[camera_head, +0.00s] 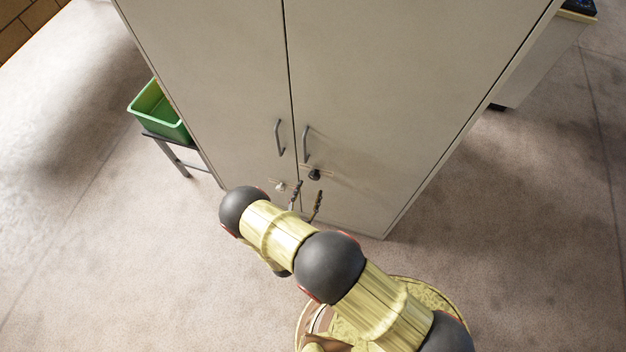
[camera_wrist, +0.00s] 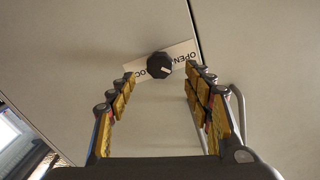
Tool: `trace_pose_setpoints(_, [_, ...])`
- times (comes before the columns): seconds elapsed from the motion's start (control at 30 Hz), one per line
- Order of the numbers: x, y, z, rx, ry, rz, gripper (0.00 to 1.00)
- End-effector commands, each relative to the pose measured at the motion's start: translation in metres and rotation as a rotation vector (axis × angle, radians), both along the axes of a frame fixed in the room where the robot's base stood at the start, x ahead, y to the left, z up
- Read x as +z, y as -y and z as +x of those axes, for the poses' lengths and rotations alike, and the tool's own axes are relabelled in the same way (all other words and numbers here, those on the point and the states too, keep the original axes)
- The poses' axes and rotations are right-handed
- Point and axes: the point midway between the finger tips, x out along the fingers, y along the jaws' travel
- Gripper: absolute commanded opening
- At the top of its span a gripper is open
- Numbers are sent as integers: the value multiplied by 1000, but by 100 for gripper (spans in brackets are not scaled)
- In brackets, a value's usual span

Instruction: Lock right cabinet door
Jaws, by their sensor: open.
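The right cabinet door (camera_head: 400,85) is a flat beige panel, closed flush against the left door (camera_head: 215,75). It carries a grey bar handle (camera_head: 306,145) and, below that, a black knob (camera_head: 314,175). In the wrist view the black knob (camera_wrist: 159,66) sits on a white plate (camera_wrist: 184,50) marked OPEN on one side and LOC, partly hidden, on the other. Which mark the knob points to is unclear. My gripper (camera_head: 306,198) is open and empty in front of the doors. In the wrist view its fingertips (camera_wrist: 161,75) appear on either side of the knob; contact is not visible.
A paler knob (camera_head: 280,186) and a bar handle (camera_head: 279,138) are on the left door. A green bin (camera_head: 158,111) rests on a small stand at left. A pale desk or counter (camera_head: 540,65) stands at right.

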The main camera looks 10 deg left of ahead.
Motion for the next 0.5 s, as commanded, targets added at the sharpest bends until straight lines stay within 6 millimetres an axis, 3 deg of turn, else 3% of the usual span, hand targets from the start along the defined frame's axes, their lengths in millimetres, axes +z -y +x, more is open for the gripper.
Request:
trace_pose_setpoints(0.3, [-1, 5, 45, -4, 0, 2, 51])
trace_pose_setpoints(0.5, [0, 5, 55, -1, 1, 3, 51])
